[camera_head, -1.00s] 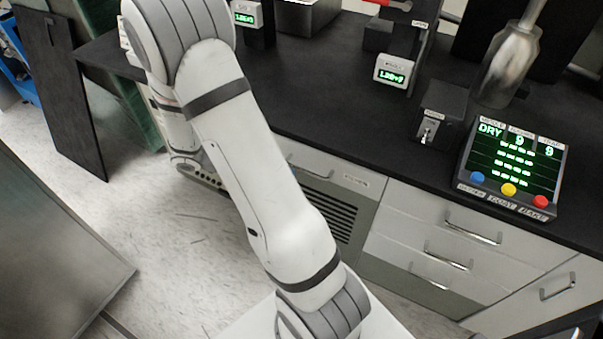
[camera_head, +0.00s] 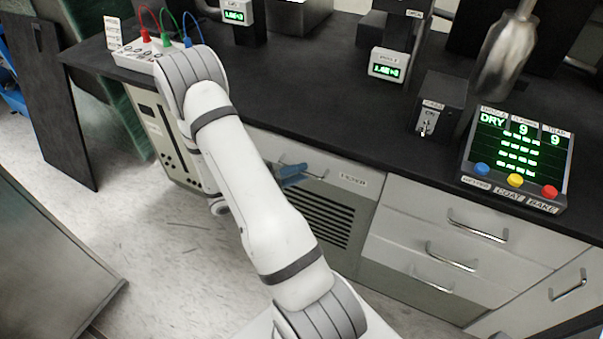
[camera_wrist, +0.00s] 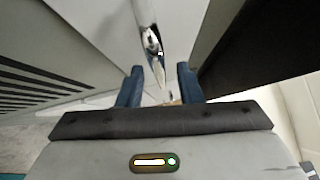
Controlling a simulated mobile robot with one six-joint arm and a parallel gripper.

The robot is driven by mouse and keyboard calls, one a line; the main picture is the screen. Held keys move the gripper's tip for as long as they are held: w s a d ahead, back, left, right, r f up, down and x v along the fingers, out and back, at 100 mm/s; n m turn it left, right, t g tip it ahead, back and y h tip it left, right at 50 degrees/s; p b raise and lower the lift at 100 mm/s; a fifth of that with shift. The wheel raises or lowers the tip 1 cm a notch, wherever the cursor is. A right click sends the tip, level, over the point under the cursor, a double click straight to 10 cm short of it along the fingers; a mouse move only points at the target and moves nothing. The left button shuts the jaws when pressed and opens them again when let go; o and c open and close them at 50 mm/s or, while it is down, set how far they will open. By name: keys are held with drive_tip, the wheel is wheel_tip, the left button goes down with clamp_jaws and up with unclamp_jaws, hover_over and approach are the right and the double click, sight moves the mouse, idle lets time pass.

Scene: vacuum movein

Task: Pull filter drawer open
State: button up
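The drawer front (camera_head: 338,184) with a small label on its right end sits above a dark vent grille and looks closed. Its metal bar handle (camera_head: 318,175) is partly hidden by my blue fingers in the head view. My gripper (camera_head: 294,172) is at the left part of this handle. In the wrist view the handle (camera_wrist: 150,40) lies just ahead of my gripper (camera_wrist: 159,75), in line with the gap between the fingers. The two blue fingers are apart, with nothing clearly held. I cannot tell whether they touch the handle.
The black bench top (camera_head: 330,125) overhangs the drawer fronts. More handled drawers (camera_head: 440,225) are to the right. A control panel (camera_head: 518,155) with coloured buttons stands on the bench. A box with coloured leads (camera_head: 150,48) is at the back left. The floor (camera_head: 170,235) at left is clear.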

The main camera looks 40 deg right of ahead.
drive_tip(key=shift+s+d+r, duration=0.1)
drive_tip(key=shift+s+d, duration=0.15)
drive_tip(key=shift+d, duration=0.35)
clamp_jaws()
